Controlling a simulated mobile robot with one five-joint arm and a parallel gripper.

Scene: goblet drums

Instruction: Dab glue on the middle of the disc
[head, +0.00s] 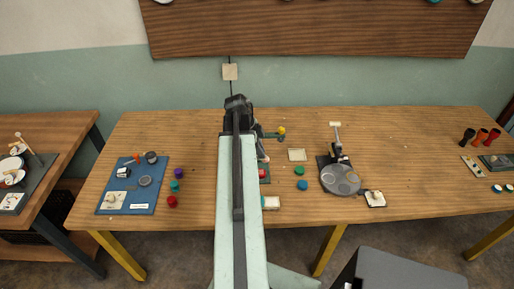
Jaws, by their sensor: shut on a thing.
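The likeliest disc is a grey round plate (341,180) with several paler round patches, lying right of centre near the table's front edge. A smaller grey round piece (145,181) lies on a blue mat at the left. My arm reaches up the middle of the view, and its dark far end is over the back edge of the table, left of both the plate and a small teal device. My gripper's fingers and anything in them are hidden by the arm. I cannot make out a glue container or applicator.
A stand with a cream handle (335,125) rises behind the plate. Green and blue caps (301,171) lie left of it. The blue mat (110,201) holds small parts.

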